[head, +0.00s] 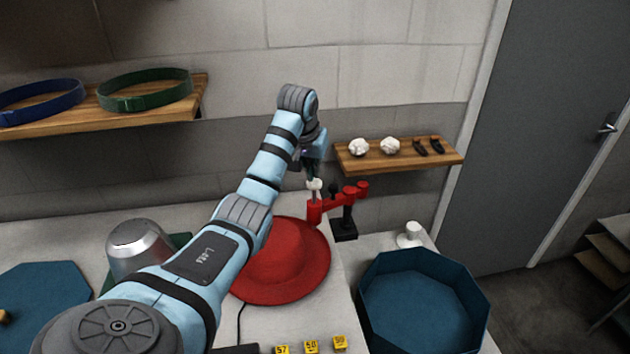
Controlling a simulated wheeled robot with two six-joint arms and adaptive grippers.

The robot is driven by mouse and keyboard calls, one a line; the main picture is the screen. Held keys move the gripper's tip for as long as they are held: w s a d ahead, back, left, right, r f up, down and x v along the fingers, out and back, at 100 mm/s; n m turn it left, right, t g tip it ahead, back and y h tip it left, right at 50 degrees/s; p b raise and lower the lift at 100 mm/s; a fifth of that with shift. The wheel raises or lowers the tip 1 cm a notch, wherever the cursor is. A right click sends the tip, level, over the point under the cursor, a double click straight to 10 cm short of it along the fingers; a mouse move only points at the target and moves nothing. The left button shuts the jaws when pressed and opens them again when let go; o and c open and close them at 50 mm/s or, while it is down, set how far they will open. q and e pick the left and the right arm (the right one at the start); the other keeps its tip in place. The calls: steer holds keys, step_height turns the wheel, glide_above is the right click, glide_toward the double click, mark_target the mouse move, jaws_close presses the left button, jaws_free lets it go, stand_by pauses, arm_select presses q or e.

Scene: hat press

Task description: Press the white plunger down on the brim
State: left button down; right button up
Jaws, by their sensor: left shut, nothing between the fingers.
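A red hat (293,275) with a wide brim lies on the white table, its left part hidden behind my left arm. A red jointed press arm (338,199) on a black post (345,227) reaches over the hat's far edge. A white plunger (314,186) stands at the left end of the press arm. My left gripper (313,173) is shut, pointing down right over the plunger's top; whether it touches the plunger is too small to tell. My right gripper is not in view.
A blue octagonal tray (375,297) stands right of the hat. A small white object (411,231) stands behind it. Several yellow numbered cubes (311,346) line the front. A metal dome (138,247) is at left. Wall shelves (440,156) hang behind.

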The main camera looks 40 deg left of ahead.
mark_target(314, 183)
arm_select(q)
steer(key=shift+f+b, duration=0.5)
steer(key=shift+f, duration=2.15)
steer(key=shift+s+d+f+p, duration=0.1)
steer(key=shift+s+f+p, duration=0.05)
steer(key=shift+p, duration=0.25)
stand_by(0.5)
